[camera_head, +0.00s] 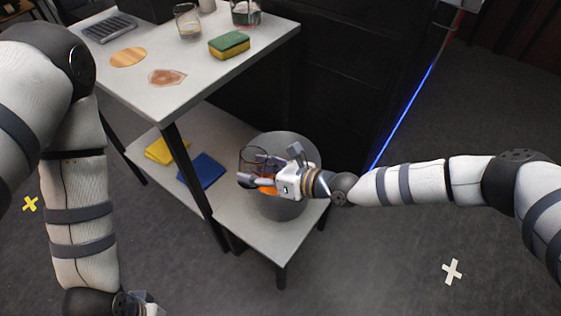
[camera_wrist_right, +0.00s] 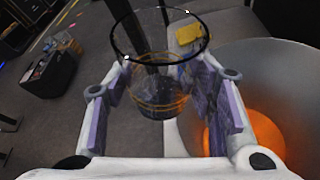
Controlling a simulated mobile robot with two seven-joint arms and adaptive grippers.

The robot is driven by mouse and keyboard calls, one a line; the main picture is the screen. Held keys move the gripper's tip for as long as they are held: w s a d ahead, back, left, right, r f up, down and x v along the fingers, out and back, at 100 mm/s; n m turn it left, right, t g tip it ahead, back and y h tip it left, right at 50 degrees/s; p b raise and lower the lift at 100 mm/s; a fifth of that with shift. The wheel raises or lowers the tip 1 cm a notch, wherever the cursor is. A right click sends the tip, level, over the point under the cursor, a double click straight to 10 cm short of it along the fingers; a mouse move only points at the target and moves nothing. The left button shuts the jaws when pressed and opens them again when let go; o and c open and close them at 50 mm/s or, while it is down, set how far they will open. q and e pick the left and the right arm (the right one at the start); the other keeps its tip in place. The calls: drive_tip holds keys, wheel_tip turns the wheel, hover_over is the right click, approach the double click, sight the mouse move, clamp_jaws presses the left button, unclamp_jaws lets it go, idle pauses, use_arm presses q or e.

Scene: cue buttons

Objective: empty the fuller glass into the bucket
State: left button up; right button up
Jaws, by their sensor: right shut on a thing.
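My right gripper (camera_head: 258,168) is shut on a clear glass (camera_head: 247,158) with a dark rim, held over the left side of the grey bucket (camera_head: 292,208). In the right wrist view the glass (camera_wrist_right: 158,62) stands between the purple finger pads, and the bucket (camera_wrist_right: 285,65) is to its right. How much the held glass contains is unclear. A clear glass (camera_head: 187,22) with a little in it and another glass (camera_head: 245,13) with dark contents stand on the table top. My left gripper (camera_head: 138,304) is at the bottom edge, mostly cut off.
Yellow (camera_head: 166,151) and blue (camera_head: 201,170) cloths lie on the lower shelf. Orange shows inside the bucket.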

drive_tip(key=shift+s+f, duration=0.4)
drive_tip(key=shift+f, duration=0.1)
drive_tip(key=shift+s+a+r+n+h, duration=0.3)
drive_tip(key=shift+s+a+n, duration=0.1)
drive_tip(key=shift+n, duration=0.2)
drive_tip(key=shift+s+a+f+n+t+h, duration=0.15)
drive_tip(key=shift+s+f+n+t+h, duration=0.2)
drive_tip(key=shift+n+t, duration=0.25)
drive_tip(key=shift+w, duration=0.1)
